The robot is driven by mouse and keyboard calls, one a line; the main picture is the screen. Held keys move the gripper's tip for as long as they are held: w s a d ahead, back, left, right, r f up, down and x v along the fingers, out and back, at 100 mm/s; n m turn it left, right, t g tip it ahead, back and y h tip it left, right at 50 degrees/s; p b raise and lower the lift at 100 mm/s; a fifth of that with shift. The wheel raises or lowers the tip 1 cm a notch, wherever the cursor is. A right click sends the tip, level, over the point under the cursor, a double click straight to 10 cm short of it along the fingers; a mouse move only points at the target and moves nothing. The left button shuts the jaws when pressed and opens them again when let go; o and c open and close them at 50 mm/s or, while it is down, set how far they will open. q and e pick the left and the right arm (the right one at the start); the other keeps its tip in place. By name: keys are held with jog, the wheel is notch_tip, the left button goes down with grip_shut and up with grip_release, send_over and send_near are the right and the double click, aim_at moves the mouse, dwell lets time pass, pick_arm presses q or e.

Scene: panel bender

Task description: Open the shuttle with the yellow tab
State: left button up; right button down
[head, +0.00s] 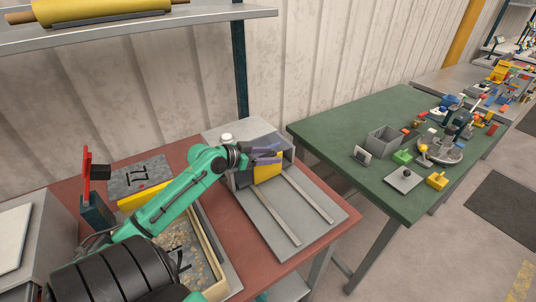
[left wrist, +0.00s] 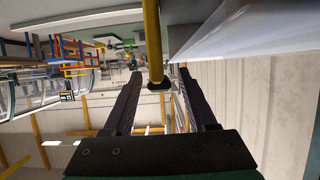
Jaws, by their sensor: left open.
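The yellow tab (head: 267,168) stands upright in the head view, at the front of a grey block over a grey bed (head: 270,228) with two light rails. I take that block to be the shuttle; my arm hides much of it. My left gripper (head: 266,153), with purple fingers, reaches in from the left at the tab's upper edge. In the left wrist view its dark fingers (left wrist: 159,78) are apart. A yellow bar with a dark end (left wrist: 152,40), probably the tab, shows between the fingertips; I cannot tell whether they touch it. My right gripper is not in view.
A wooden-edged tray of small bits (head: 215,262) and a red upright piece (head: 87,178) lie left of the bed. A shelf (head: 140,30) hangs above. A green table (head: 345,130) with several small parts stands right. The bed's front is clear.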

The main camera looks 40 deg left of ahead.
pick_arm(q)
grip_shut()
dwell(1.3)
